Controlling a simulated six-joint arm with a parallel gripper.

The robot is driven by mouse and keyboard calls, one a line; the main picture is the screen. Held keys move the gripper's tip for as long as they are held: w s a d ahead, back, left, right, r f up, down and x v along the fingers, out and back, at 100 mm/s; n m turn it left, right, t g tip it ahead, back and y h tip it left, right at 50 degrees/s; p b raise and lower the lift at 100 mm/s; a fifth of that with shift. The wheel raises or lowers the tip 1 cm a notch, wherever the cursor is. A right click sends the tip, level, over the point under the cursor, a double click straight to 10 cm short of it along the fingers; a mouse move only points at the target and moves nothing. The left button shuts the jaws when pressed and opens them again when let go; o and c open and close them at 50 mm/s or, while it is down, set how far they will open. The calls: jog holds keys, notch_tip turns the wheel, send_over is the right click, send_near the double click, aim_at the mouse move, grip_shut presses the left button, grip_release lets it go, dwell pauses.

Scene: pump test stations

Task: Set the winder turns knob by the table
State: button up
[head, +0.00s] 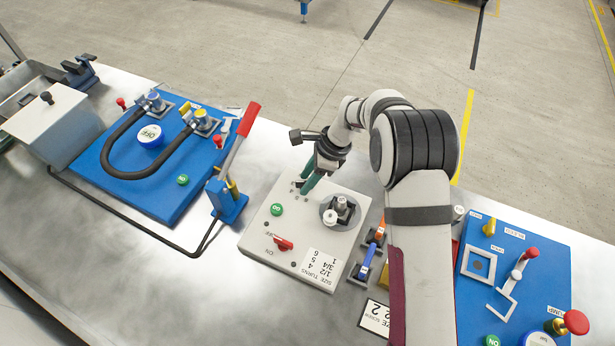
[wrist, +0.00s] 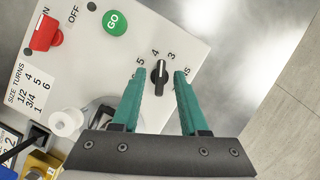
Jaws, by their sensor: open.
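The winder turns knob (wrist: 159,77) is black with a white pointer line, on the winder's light grey panel (wrist: 190,30). Numbers including 5, 4 and 3 surround it. The pointer aims upward near 4 and 3; I cannot tell exactly where it rests. My gripper (wrist: 160,73) is open, its teal fingers on either side of the knob with gaps showing; contact is not visible. In the head view my gripper (head: 306,187) is over the panel's back edge, and the knob is hard to make out there. The printed table (wrist: 27,92) pairs sizes 1/2, 3/4, 1 with turns 4, 5, 6.
A green GO button (wrist: 115,22) and red switch (wrist: 44,33) are on the same panel. A red-handled lever (head: 248,120) rises to the left. A size card (head: 375,316) lies in front, partly hidden.

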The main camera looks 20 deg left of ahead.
grip_shut()
dwell(0.3)
jog(key=n, duration=0.3)
jog(key=shift+w+g+h, duration=0.1)
jog(key=shift+g+h, duration=0.3)
grip_release()
jog(key=v, duration=1.6)
jog(key=shift+f, duration=0.1)
